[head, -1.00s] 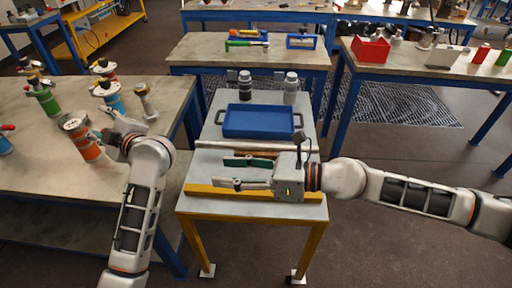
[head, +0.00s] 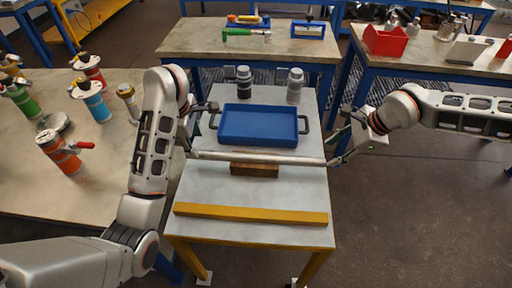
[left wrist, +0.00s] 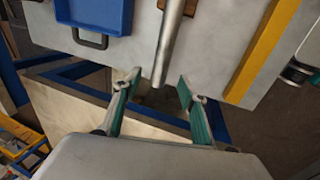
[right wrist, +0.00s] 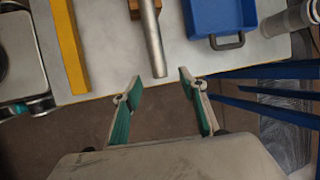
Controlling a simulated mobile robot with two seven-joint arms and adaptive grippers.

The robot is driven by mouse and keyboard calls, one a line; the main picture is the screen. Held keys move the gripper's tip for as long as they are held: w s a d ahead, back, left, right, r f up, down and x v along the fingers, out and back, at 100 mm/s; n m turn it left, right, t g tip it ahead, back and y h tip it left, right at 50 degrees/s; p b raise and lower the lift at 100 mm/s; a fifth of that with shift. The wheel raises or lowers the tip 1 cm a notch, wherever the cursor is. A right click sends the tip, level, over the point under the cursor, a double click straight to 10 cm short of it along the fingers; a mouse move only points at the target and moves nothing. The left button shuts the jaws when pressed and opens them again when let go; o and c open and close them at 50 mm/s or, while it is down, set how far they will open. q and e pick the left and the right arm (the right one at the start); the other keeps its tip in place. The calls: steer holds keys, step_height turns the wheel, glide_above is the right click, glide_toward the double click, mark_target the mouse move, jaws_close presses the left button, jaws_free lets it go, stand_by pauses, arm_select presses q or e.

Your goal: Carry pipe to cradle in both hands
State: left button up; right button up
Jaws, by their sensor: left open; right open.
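A long grey metal pipe (head: 262,157) lies left to right across the small table, with a brown block (head: 254,170) at its middle. My left gripper (head: 202,136) is open at the pipe's left end. In the left wrist view the pipe (left wrist: 171,45) ends between or just beyond its spread fingertips (left wrist: 159,78). My right gripper (head: 338,137) is open at the pipe's right end. In the right wrist view the pipe (right wrist: 152,38) ends near its spread fingertips (right wrist: 160,76). Contact is not visible at either end. I cannot clearly identify a cradle.
A blue tray (head: 221,134) with dark handles stands just behind the pipe, with two capped bottles (head: 295,85) behind it. A yellow bar (head: 250,215) lies along the front of the table. Flanged vessels (head: 58,152) crowd the left table. Bare tabletop lies before the block.

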mark_target(200, 153)
arm_select(q)
steer(key=shift+x, duration=3.85)
arm_select(e)
steer(key=shift+s+x, duration=0.2)
steer(key=shift+x, duration=3.65)
arm_select(q)
steer(key=shift+s, duration=0.15)
jaws_close()
arm_select(e)
jaws_close()
